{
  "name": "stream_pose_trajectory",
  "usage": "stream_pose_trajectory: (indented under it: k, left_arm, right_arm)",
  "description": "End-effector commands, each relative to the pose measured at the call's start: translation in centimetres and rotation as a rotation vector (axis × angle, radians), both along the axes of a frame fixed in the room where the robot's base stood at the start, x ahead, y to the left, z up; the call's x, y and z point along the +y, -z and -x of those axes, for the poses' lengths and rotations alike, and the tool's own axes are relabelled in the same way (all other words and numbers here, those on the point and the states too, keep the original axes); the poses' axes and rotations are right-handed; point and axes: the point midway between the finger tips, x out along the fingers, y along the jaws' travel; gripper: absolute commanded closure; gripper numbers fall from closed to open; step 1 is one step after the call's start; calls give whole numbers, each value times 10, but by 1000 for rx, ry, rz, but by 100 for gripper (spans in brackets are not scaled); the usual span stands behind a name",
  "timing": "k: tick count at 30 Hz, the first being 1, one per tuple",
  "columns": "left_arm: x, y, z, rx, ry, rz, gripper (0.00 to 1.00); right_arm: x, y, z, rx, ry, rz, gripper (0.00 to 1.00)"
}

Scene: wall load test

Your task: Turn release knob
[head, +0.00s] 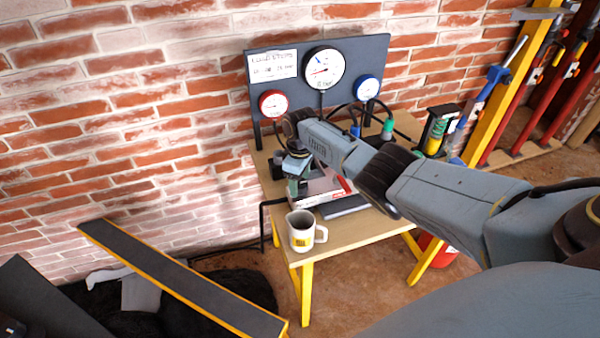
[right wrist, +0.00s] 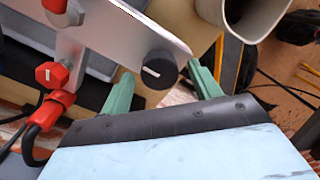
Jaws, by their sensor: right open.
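In the right wrist view the round black knob (right wrist: 158,70) with a white pointer mark sits near the end of a silver panel (right wrist: 115,45). My right gripper (right wrist: 160,76) is open, with one green finger on each side of the knob. I cannot tell whether either finger touches it. In the head view my right gripper (head: 294,184) points down over the device (head: 318,192) on the table, and the knob is hidden there. My left gripper is not in view.
A white mug (head: 302,232) stands at the table's (head: 350,232) front left corner, close to the gripper. A gauge board (head: 290,85) with several dials stands behind. A red fitting with a cable (right wrist: 55,105) is beside the panel. Yellow posts and tools stand right.

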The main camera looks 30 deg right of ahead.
Motion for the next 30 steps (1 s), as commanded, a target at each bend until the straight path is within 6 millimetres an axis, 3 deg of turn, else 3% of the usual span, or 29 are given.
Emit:
stream_pose_trajectory:
  k: [5, 18, 24, 30]
  left_arm:
    - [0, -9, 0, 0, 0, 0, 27]
    - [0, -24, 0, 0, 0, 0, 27]
    - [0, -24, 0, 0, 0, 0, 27]
    - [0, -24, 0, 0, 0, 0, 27]
  right_arm:
    - [-1, -21, -1, -4, -1, 0, 37]
    - [-1, -112, -1, -4, -1, 1, 37]
    - [0, -130, 0, -2, 0, 0, 37]
    - [0, -133, 0, 0, 0, 0, 37]
